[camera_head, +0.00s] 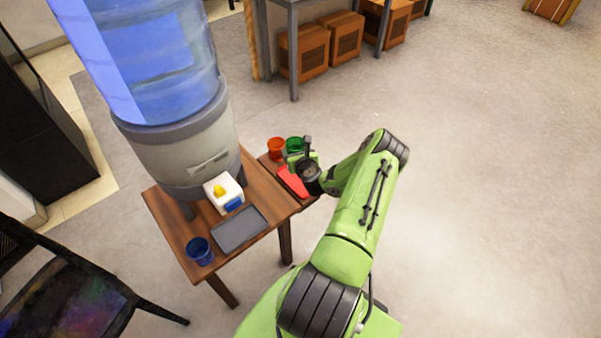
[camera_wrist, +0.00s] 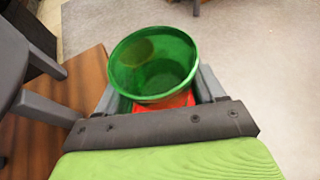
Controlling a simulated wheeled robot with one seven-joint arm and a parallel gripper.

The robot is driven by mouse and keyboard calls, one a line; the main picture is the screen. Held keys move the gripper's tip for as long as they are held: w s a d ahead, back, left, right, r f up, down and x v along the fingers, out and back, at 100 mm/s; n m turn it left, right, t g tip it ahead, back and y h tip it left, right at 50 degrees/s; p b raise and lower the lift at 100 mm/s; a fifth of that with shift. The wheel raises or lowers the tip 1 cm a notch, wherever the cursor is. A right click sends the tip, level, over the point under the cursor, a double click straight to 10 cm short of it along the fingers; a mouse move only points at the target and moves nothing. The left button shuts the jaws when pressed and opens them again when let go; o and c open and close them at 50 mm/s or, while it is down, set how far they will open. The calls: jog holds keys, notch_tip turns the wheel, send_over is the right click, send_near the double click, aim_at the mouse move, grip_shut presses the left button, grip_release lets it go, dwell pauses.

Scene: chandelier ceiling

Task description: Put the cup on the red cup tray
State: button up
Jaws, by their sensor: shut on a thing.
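A green cup (camera_head: 295,144) is held upright in my gripper (camera_head: 299,158), near the right end of the wooden table. In the wrist view the green cup (camera_wrist: 153,62) sits between the two grey jaws, which are shut on it, and its open mouth faces up. The red tray (camera_head: 292,181) lies on the table just in front of the cup in the head view, partly hidden by my gripper. Some red (camera_wrist: 165,103) shows below the cup in the wrist view. I cannot tell whether the cup touches the tray.
A red cup (camera_head: 276,146) stands just left of the green cup. A large water dispenser (camera_head: 185,150) stands on the table. A white box with yellow and blue parts (camera_head: 222,190), a grey tray (camera_head: 238,230) and a blue cup (camera_head: 199,252) are nearer. Open floor lies right.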

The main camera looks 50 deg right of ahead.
notch_tip(320, 180, down, 8)
jog(key=b, duration=0.3)
jog(key=shift+f, duration=0.1)
jog(key=shift+f, duration=0.2)
jog(key=o, duration=1.2)
jog(key=shift+r, duration=0.1)
jog(key=shift+s+a+r, duration=0.1)
jog(key=shift+s+r, duration=0.05)
jog(key=shift+r, duration=0.1)
jog(key=p+v, duration=0.3)
jog(key=v, duration=0.8)
jog(key=shift+s+a+r, duration=0.1)
jog(key=shift+s+a, duration=0.1)
